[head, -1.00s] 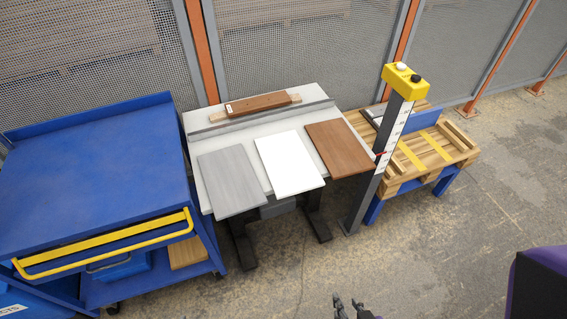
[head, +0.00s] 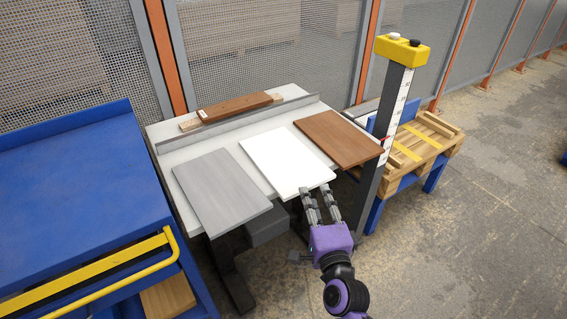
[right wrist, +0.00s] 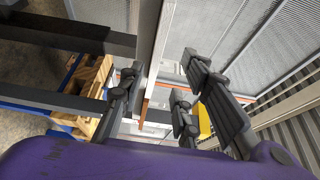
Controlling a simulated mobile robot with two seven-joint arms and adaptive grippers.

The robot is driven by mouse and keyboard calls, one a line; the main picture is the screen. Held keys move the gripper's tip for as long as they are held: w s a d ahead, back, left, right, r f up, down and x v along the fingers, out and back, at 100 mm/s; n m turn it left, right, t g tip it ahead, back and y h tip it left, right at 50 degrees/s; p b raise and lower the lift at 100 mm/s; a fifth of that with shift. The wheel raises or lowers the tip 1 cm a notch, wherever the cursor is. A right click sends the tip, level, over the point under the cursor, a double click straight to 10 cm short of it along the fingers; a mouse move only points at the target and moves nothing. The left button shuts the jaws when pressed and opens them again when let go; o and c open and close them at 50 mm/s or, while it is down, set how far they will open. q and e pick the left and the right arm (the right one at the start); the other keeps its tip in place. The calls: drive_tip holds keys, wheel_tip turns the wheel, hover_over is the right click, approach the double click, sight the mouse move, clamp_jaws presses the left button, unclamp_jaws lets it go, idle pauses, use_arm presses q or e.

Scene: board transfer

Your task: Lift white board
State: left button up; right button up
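The white board (head: 288,158) lies flat on the pale table (head: 180,152), between a grey board (head: 220,190) on its left and a brown board (head: 338,138) on its right. Its front edge overhangs the table. My right gripper (head: 316,191) is at the front right corner of the white board, with its fingertips at the edge. In the right wrist view its fingers (right wrist: 160,100) are spread, with pale and brown edges showing between them. Contact with the board cannot be told. My left gripper is in neither view.
A blue cart (head: 75,200) with a yellow handle stands left. A dark post with a yellow top (head: 402,50) stands close right of the brown board. Behind it is a wooden pallet (head: 420,150) on a blue stand. A raised ledge (head: 240,125) crosses the table's back.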

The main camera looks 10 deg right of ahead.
sight(309, 189)
drive_tip(key=w, duration=0.6)
drive_tip(key=shift+w+f, duration=0.2)
drive_tip(key=shift+f, duration=0.15)
drive_tip(key=shift+c, duration=0.3)
clamp_jaws()
drive_tip(key=shift+r, duration=0.15)
